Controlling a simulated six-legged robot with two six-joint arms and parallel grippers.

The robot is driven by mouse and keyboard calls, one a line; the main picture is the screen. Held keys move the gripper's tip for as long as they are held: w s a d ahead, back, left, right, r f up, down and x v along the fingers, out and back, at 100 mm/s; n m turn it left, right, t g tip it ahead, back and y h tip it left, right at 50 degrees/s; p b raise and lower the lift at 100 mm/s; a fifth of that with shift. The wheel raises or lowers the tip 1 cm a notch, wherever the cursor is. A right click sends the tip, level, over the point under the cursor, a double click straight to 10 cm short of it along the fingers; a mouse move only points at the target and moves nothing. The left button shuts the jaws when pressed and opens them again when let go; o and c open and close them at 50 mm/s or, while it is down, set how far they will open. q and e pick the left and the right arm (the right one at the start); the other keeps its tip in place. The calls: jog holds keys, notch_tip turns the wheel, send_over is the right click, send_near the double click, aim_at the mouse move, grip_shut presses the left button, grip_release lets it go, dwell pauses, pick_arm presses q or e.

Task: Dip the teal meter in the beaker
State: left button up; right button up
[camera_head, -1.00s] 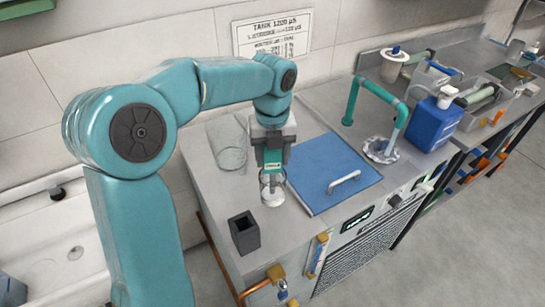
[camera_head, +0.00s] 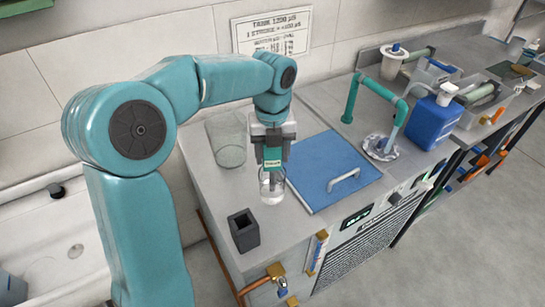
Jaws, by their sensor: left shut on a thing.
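The teal meter (camera_head: 272,165) is upright in my left gripper (camera_head: 272,152), which is shut on its upper part. The small clear beaker (camera_head: 272,190) stands on the steel counter directly below. The meter's lower end is at the beaker's mouth or inside it; the glass and the gripper make the exact depth hard to tell. My right gripper is not in view.
A dark square holder (camera_head: 244,231) stands near the counter's front left. A larger clear glass vessel (camera_head: 229,145) is behind the beaker. A blue lid with a handle (camera_head: 330,170) lies to the right. A teal tap (camera_head: 375,105) and a blue bottle (camera_head: 433,122) stand further right.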

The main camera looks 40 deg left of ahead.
pick_arm(q)
notch_tip(320, 180, up, 13)
jog(key=p, duration=1.2)
jog(key=shift+f, duration=0.15)
